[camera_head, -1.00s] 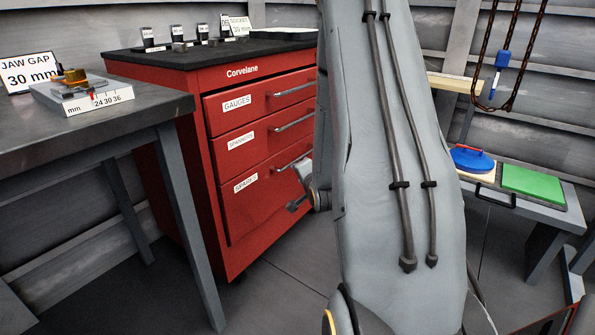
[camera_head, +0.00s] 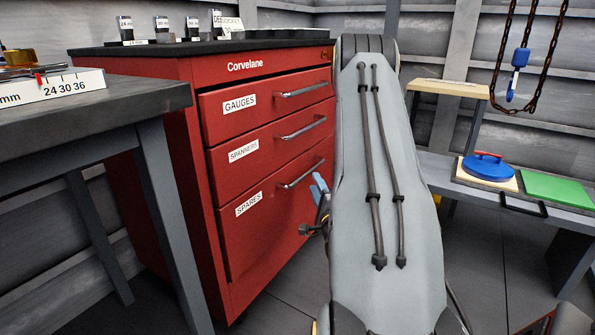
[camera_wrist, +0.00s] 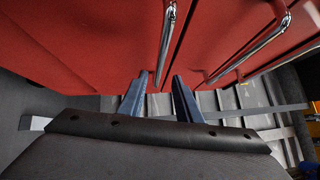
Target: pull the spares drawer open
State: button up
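The spares drawer (camera_head: 262,222) is the lowest and tallest of the red cabinet's drawers, marked SPARES, and looks shut, flush with those above. Its bar handle (camera_head: 302,174) slants across the upper right of its front. My gripper (camera_head: 320,186) is just below and right of the handle's right end, partly hidden by my arm. In the wrist view my gripper's two fingers (camera_wrist: 159,84) stand apart. A chrome handle (camera_wrist: 166,42), seemingly the spares one, runs down to between them in the picture. I see no finger touching it, and depth is unclear.
The gauges drawer (camera_head: 262,104) and spanners drawer (camera_head: 262,143) above are shut. A grey workbench (camera_head: 150,95) stands close at left. A low bench with a blue-lidded item (camera_head: 487,167) and green mat (camera_head: 560,189) is at right. Chains (camera_head: 540,60) hang there. Floor before the cabinet is clear.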

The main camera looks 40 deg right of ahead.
aim_at(309, 171)
jog(key=shift+b+x, duration=1.2)
jog(key=shift+x, duration=3.1)
jog(key=shift+a, duration=0.15)
grip_shut()
